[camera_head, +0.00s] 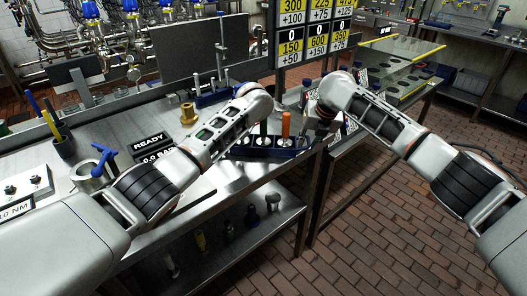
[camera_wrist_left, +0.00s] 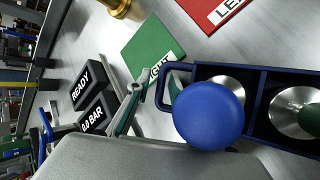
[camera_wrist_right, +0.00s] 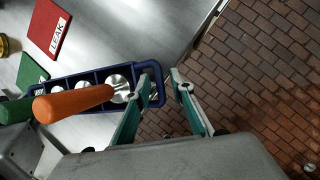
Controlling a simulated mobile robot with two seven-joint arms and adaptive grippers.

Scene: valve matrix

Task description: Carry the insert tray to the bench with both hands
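The insert tray (camera_head: 262,154) is a long dark blue tray with a loop handle at each end, resting on the steel table (camera_head: 222,178). Its compartments hold steel inserts with blue, green and orange (camera_wrist_right: 75,101) grips. In the left wrist view my left gripper (camera_wrist_left: 159,76) is at one end handle, with a finger on either side of its bar; the blue knob (camera_wrist_left: 208,113) partly hides it. In the right wrist view my right gripper (camera_wrist_right: 164,72) has its fingers apart around the other handle's bar. Contact is unclear in both.
A green card (camera_wrist_left: 153,52) and a red LEAK card (camera_wrist_right: 48,28) lie behind the tray. READY and 0.0 BAR blocks (camera_wrist_left: 88,84) stand to the left. Another table with yellow strips (camera_head: 411,88) stands at right. Brick floor (camera_head: 375,215) is clear in front.

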